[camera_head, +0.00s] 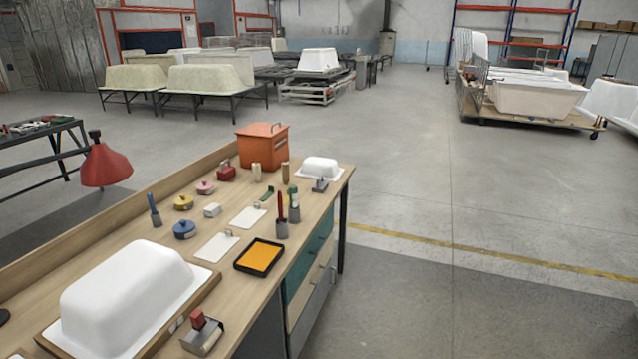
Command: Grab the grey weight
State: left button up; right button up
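The workbench (130,222) runs from the lower left toward the middle. A small light grey block with a handle (212,210) sits on it, between a blue pot-like piece (184,228) and a white card (248,216). It looks like the grey weight, but it is small and I cannot be sure. A darker grey piece with an upright handle (320,185) stands near the bench's far right edge, in front of a small white tub shell. A metallic grey block with a red top (203,333) sits at the near edge. Neither gripper is in view.
A large white tub shell (125,290) fills the bench's near end. A black tray with orange inside (259,257), grey cups with tools (282,228), an orange box (263,147) and a red lamp (105,165) stand around. Floor right of the bench is clear.

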aim_at(320, 186)
jog(key=i+l+u, duration=0.25)
jog(key=i+l, duration=0.6)
jog(key=i, duration=0.15)
